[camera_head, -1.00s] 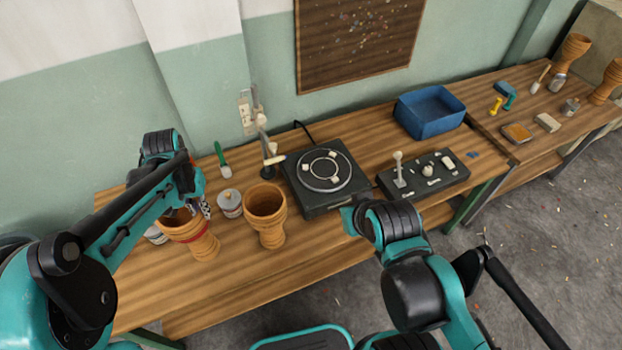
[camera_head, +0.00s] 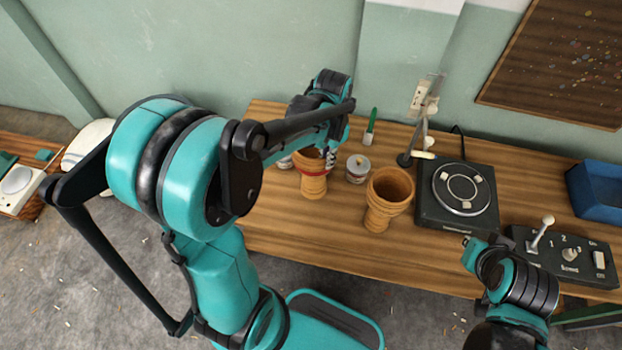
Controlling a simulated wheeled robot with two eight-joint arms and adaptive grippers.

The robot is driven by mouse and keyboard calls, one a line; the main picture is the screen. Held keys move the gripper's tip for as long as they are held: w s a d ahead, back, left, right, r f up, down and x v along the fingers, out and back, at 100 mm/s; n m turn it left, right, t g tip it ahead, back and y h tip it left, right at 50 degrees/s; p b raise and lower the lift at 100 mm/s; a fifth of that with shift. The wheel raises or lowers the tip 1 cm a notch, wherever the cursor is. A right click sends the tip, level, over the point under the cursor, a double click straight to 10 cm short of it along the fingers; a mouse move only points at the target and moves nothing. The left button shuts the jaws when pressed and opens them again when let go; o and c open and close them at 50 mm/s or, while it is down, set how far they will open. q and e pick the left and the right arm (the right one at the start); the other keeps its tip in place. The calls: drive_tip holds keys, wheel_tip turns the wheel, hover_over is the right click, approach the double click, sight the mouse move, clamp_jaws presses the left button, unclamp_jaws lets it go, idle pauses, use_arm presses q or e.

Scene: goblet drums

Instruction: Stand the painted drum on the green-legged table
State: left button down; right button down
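The painted drum (camera_head: 313,185), a tan goblet drum with a red band below its rim, is upright on the wooden bench (camera_head: 270,225). My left gripper (camera_head: 328,158) is at its rim, with a finger on the right side; the gripper's body hides the rest, so I cannot tell whether it is closed on the rim. A plain goblet drum (camera_head: 388,200) stands to its right. A green leg (camera_head: 590,316) shows under the bench's right end. My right gripper (camera_head: 474,255) is low at the bench's front edge, its fingers unclear.
A lidded jar (camera_head: 357,168) and a green-handled brush (camera_head: 371,125) are behind the drums. A turntable (camera_head: 458,192), control box (camera_head: 565,255) and blue bin (camera_head: 598,190) fill the right. Another low wooden table (camera_head: 40,125) is at far left, with open floor between.

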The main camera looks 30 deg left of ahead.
sight(309, 174)
use_arm(q)
drive_tip(key=s+a+f, duration=0.1)
drive_tip(key=s+a+f+b, duration=0.1)
drive_tip(key=s+a+f, duration=0.1)
drive_tip(key=shift+s+a, duration=0.2)
drive_tip(key=shift+a, duration=0.1)
drive_tip(key=shift+f+b, duration=1.05)
drive_tip(key=shift+f, duration=0.95)
drive_tip(key=shift+f, duration=0.2)
drive_tip(key=c, duration=1.7)
unclamp_jaws()
drive_tip(key=shift+r, duration=0.1)
